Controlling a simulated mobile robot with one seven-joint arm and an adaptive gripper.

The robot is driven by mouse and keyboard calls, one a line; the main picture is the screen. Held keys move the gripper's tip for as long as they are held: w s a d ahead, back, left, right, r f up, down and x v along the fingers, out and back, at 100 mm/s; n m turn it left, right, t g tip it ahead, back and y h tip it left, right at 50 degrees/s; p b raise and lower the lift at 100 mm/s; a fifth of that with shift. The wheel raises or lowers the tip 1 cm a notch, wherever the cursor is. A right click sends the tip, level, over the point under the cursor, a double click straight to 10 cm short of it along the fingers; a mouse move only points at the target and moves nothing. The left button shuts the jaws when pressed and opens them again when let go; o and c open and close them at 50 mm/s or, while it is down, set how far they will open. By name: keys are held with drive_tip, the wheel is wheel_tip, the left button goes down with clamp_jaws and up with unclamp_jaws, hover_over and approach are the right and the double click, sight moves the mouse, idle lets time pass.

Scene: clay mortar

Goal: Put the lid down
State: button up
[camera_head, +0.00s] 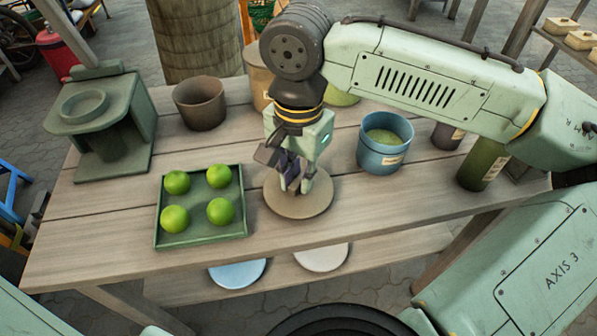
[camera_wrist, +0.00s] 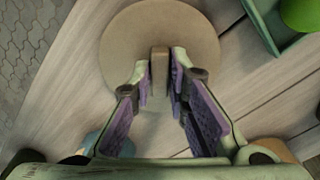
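The lid is a round, flat tan disc (camera_head: 298,203) with a bar-like knob, at the middle of the wooden table near its front edge. In the wrist view the lid (camera_wrist: 190,32) lies just beyond my fingertips. My gripper (camera_head: 292,180) points down over the lid. In the wrist view its fingers (camera_wrist: 160,72) stand close on both sides of the knob (camera_wrist: 159,68) and look shut on it. The lid appears level and at or very near the tabletop; I cannot tell whether a small gap is below it.
A green tray (camera_head: 200,238) with several green fruits stands left of the lid. Blue (camera_head: 237,273) and cream (camera_head: 321,257) discs lie below the table's front edge.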

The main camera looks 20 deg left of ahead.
sight(299, 179)
drive_tip(key=o, duration=0.3)
drive_tip(key=shift+o, duration=0.2)
wheel_tip(299, 179, up, 12)
drive_tip(key=shift+r, duration=0.2)
idle(0.6)
